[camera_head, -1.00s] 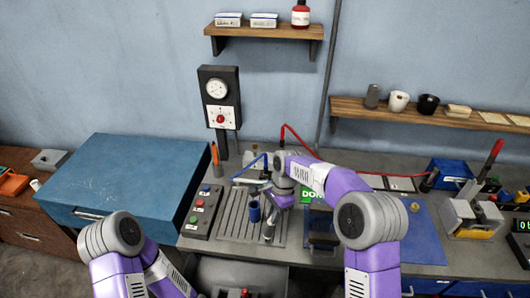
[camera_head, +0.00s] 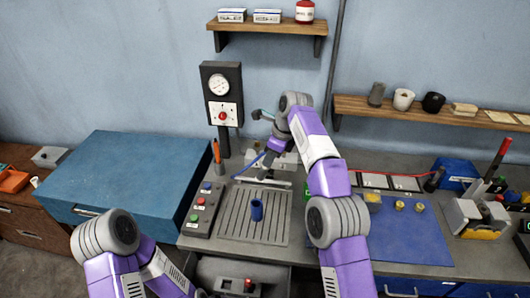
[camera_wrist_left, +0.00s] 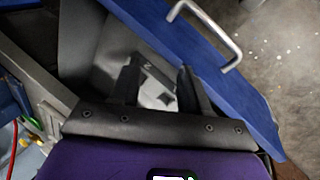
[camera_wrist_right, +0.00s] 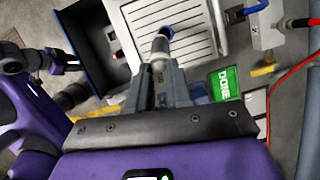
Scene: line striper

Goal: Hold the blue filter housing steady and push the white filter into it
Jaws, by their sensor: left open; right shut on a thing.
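The blue filter housing (camera_head: 257,209) stands upright on a grey ribbed plate (camera_head: 232,218). It also shows in the right wrist view (camera_wrist_right: 167,32). My right gripper (camera_head: 266,166) is behind the housing and higher, partly hidden by its own wrist in the head view. In the right wrist view it is shut on the white filter (camera_wrist_right: 159,52), a pale cylinder. The filter and housing overlap there, but they look apart in the head view. My left gripper (camera_wrist_left: 158,86) is open and empty, low beside the bench front. Its fingers do not show clearly in the head view.
A button box (camera_head: 203,208) stands left of the plate. A gauge post (camera_head: 222,92) stands behind. A green DONE sign (camera_wrist_right: 223,84) lies beside the plate. A blue mat (camera_head: 405,240) with small brass parts is at the right. A blue cabinet (camera_head: 125,180) is at the left.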

